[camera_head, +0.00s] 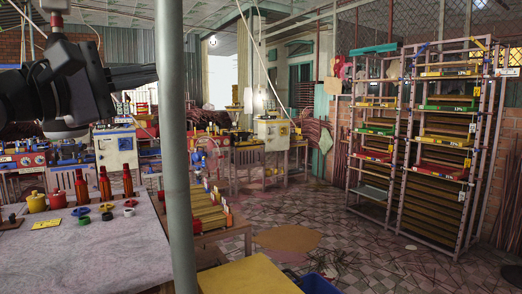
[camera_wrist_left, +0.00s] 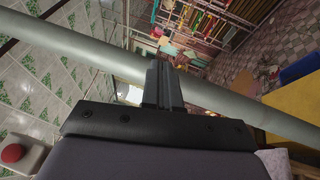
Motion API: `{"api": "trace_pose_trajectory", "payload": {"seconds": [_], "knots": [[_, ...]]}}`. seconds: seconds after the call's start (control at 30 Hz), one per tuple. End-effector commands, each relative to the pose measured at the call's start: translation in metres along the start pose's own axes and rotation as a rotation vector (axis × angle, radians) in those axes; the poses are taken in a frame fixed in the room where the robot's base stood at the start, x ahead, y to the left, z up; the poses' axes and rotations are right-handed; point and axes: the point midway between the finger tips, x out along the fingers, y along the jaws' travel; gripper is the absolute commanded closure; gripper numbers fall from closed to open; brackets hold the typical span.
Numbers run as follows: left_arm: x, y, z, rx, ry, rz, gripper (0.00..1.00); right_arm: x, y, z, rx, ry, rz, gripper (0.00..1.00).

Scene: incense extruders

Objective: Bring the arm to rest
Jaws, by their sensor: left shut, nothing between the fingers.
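My left gripper (camera_head: 150,74) is raised at the upper left of the head view, dark, its fingers pointing right. The fingers are shut with nothing between them. Its fingertips appear close to the left edge of a grey-green pole (camera_head: 176,150). In the left wrist view, the shut fingers (camera_wrist_left: 163,75) stand in front of the same pole (camera_wrist_left: 235,98), which crosses the picture diagonally. I cannot tell whether they touch it. My right gripper is not in view.
A table (camera_head: 110,245) at the lower left holds bottles (camera_head: 104,183), a yellow pot (camera_head: 36,202) and several small coloured rings. A yellow surface (camera_head: 248,277) and blue bin (camera_head: 317,284) stand low in front. Racks (camera_head: 409,190) stand right. Tiled floor between is mostly open.

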Motion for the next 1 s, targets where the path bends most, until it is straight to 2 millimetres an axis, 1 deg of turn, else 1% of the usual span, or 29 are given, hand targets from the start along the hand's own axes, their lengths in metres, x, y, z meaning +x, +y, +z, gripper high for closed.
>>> {"api": "trace_pose_trajectory", "payload": {"seconds": [0.03,0.1,0.17,0.2,0.33,0.47,0.5,0.57,0.6,0.67,0.7,0.77,0.8,0.87,0.9,0.97,1.0], "knots": [[0.008,-0.029,0.006,-0.129,-0.067,-0.038,1.00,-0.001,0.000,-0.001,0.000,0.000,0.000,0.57],[0.014,-0.060,0.015,-0.311,-0.150,-0.077,1.00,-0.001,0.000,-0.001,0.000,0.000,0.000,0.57],[0.017,-0.085,0.022,-0.473,-0.211,-0.108,1.00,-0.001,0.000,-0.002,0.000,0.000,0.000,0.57],[0.018,-0.100,0.026,-0.584,-0.249,-0.126,1.00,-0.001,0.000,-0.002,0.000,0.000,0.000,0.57],[0.016,-0.144,0.036,-0.960,-0.346,-0.169,1.00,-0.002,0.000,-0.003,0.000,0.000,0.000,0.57],[0.009,-0.182,0.037,-1.354,-0.406,-0.186,1.00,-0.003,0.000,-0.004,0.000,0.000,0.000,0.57],[0.007,-0.193,0.035,-1.478,-0.417,-0.185,1.00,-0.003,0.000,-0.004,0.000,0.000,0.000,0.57],[0.002,-0.210,0.031,-1.666,-0.427,-0.177,1.00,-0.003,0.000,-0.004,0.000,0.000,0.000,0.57],[-0.001,-0.222,0.028,-1.792,-0.429,-0.167,1.00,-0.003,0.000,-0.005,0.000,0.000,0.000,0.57],[-0.007,-0.240,0.021,-1.982,-0.426,-0.145,1.00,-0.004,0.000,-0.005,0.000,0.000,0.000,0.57],[-0.012,-0.253,0.016,-2.109,-0.419,-0.124,1.00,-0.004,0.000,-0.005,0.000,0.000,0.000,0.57],[-0.019,-0.273,0.007,-2.298,-0.401,-0.084,1.00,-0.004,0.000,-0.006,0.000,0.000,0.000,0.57],[-0.025,-0.288,0.001,-2.425,-0.386,-0.050,1.00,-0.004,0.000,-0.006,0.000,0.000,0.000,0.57],[-0.035,-0.312,-0.009,-2.611,-0.355,0.012,1.00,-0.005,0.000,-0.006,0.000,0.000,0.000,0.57],[-0.042,-0.329,-0.015,-2.734,-0.329,0.061,1.00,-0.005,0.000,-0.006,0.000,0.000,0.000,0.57],[-0.055,-0.356,-0.024,-2.916,-0.285,0.150,1.00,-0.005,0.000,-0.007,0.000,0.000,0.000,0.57],[-0.065,-0.375,-0.029,-3.032,-0.249,0.219,1.00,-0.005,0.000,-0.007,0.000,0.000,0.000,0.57]]}}
